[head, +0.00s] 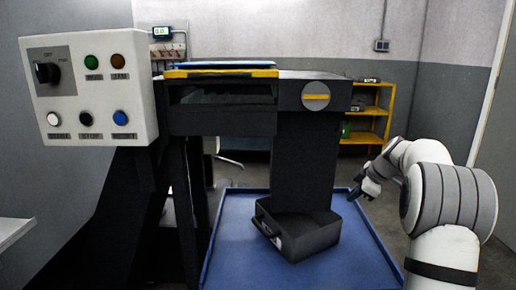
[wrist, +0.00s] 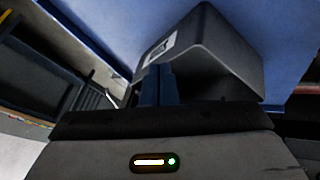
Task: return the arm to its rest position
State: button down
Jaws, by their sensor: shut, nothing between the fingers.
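My white arm (head: 440,215) comes in from the right in the head view and reaches back towards the bench. My gripper (head: 355,195) is at the end of it, above the right edge of the blue tray, apart from the dark bin. In the wrist view my gripper (wrist: 158,75) shows as two dark blue fingers close together, shut, with nothing seen between them. Behind the fingers in that view is the dark bin (wrist: 215,45) with a white label.
A control box (head: 90,85) with several buttons is at the left. A yellow shelf (head: 365,137) is at the back. Floor shows right of the tray.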

jog(key=s+a+r+m+g+h+p, duration=0.1)
jog(key=s+a+r+m+p, duration=0.5)
jog(key=s+r+p, duration=0.7)
jog(key=s+a+r+m+g+h+p, duration=0.15)
jog(key=s+a+r+m+p, duration=0.25)
jog(key=s+a+r+p, duration=0.75)
jog(key=s+d+m+h+p, duration=0.1)
jog(key=s+d+m+p, duration=0.1)
jog(key=s, duration=1.3)
jog(key=shift+d+r+m+p, duration=0.25)
jog(key=shift+m+p, duration=0.65)
jog(key=shift+m, duration=0.3)
